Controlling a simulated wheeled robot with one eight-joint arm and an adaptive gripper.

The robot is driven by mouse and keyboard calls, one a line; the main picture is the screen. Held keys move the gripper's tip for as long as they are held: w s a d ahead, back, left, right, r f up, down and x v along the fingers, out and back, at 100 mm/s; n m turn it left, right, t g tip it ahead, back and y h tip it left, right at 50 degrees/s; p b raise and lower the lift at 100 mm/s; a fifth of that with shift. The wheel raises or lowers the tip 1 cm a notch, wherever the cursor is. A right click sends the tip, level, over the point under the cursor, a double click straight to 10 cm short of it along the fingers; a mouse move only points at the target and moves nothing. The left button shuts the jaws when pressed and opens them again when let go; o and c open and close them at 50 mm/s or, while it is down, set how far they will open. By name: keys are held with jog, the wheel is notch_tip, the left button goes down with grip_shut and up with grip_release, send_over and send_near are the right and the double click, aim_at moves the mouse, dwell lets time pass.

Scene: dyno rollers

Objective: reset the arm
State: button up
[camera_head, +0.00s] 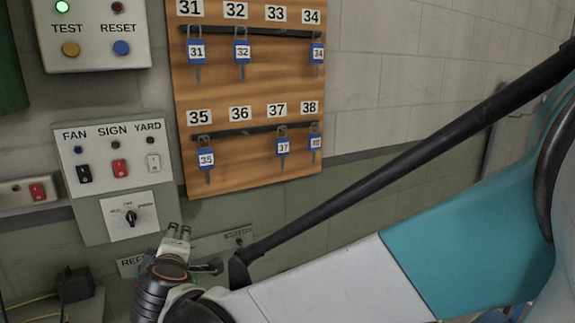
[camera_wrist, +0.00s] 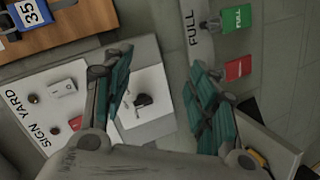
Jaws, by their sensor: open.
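My gripper (camera_head: 178,232) is low in the head view, in front of the wall, just below and to the right of the white plate with the black rotary knob (camera_head: 131,217). Its fingers point up and toward the wall. In the wrist view the two teal-padded fingers of my gripper (camera_wrist: 160,72) are spread wide, with nothing held between them. The knob (camera_wrist: 143,100) shows between the fingers there, apart from them. My arm runs from the lower right to the gripper. A panel with a RESET label and a blue button (camera_head: 121,47) is at the upper left.
A wooden key board (camera_head: 250,160) with numbered blue tags hangs above. The FAN, SIGN, YARD switch panel (camera_head: 115,160) is above the knob. A STATUS strip (camera_head: 215,243) lies behind the gripper. The wrist view shows green (camera_wrist: 236,18) and red (camera_wrist: 238,69) tags. Bare wall is at right.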

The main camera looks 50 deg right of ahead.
jog(key=s+a+f+m+g+y, duration=0.2)
jog(key=s+f+m+g+y, duration=0.1)
jog(key=s, duration=0.6)
jog(key=s+a+f+m+g+y, duration=0.2)
jog(key=s+f+m+y, duration=0.1)
jog(key=s, duration=0.7)
jog(key=shift+s+a+m+g, duration=0.3)
jog(key=shift+m+g, duration=0.1)
jog(key=shift+m, duration=0.5)
